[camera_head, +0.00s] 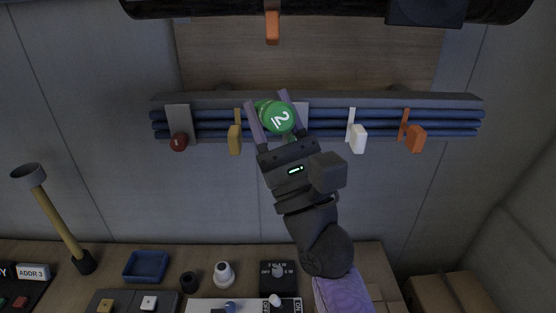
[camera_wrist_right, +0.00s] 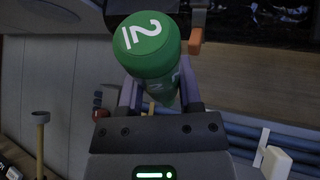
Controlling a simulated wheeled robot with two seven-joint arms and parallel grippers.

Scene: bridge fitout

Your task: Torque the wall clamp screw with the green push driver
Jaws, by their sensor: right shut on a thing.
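The green push driver (camera_head: 274,116) has a white 2 on its round end. My right gripper (camera_head: 271,112) is shut around it, in front of the wall rack; in the right wrist view the driver (camera_wrist_right: 150,47) stands up between the fingers with its numbered end toward the camera. The wall rack (camera_head: 330,101) carries dark blue pipes (camera_head: 330,127). A grey clamp plate (camera_head: 302,114) shows partly behind the driver and finger. Any screw there is hidden, so I cannot tell whether the driver's tip touches it. My left gripper is out of view.
A red knob (camera_head: 179,142) on a grey plate and yellow (camera_head: 235,138), white (camera_head: 357,138) and orange (camera_head: 414,138) tags sit along the rack. An orange tag (camera_head: 272,28) hangs above. Below is a desk with a blue tray (camera_head: 146,266), knobs and a yellow-handled post (camera_head: 60,222).

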